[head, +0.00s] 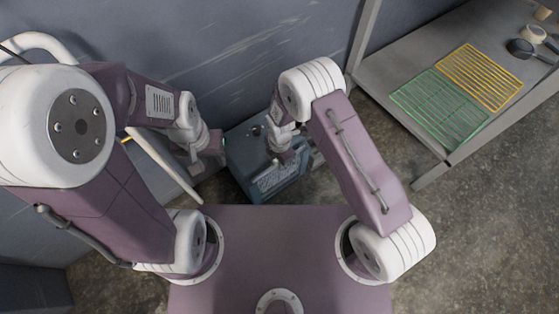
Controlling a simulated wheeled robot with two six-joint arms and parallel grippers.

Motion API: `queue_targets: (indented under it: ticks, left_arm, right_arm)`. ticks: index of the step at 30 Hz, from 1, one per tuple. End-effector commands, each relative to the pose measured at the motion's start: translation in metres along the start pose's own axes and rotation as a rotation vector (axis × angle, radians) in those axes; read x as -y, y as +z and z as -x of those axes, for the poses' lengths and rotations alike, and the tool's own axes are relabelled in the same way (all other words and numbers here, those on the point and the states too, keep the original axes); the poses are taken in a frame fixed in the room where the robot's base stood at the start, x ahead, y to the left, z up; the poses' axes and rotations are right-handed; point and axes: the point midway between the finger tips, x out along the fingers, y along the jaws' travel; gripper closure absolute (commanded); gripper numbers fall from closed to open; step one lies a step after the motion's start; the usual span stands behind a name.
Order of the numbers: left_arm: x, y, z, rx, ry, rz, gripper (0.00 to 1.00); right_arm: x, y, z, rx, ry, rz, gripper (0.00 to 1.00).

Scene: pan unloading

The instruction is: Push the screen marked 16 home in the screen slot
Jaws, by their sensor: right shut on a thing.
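A blue-grey box-shaped unit (240,150) stands on the floor against the wall, just beyond my base. A light grey patterned panel (275,181), which looks like the screen, shows at its near side. No number is readable on it, and I cannot tell how deep it sits in the slot. My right gripper (284,156) points down over the unit, shut on what appears to be the screen; its fingertips are small and partly hidden. My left gripper (212,150) is left of the unit, apart from the screen; its finger opening is not clear.
A grey table (400,62) at the right holds a green wire rack (440,110), a yellow wire rack (478,76), a dark pan (521,47) and small pale containers (535,33). A pale bar (165,165) leans left of the unit. Floor at right is clear.

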Motion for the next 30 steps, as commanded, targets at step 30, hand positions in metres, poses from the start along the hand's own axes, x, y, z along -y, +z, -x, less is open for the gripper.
queue_targets:
  ticks: [30]
  left_arm:
    - [0.000,-0.001,0.005,0.000,0.000,0.000,0.64]
  right_arm:
    - [-0.004,0.000,0.007,0.001,0.011,0.000,0.60]
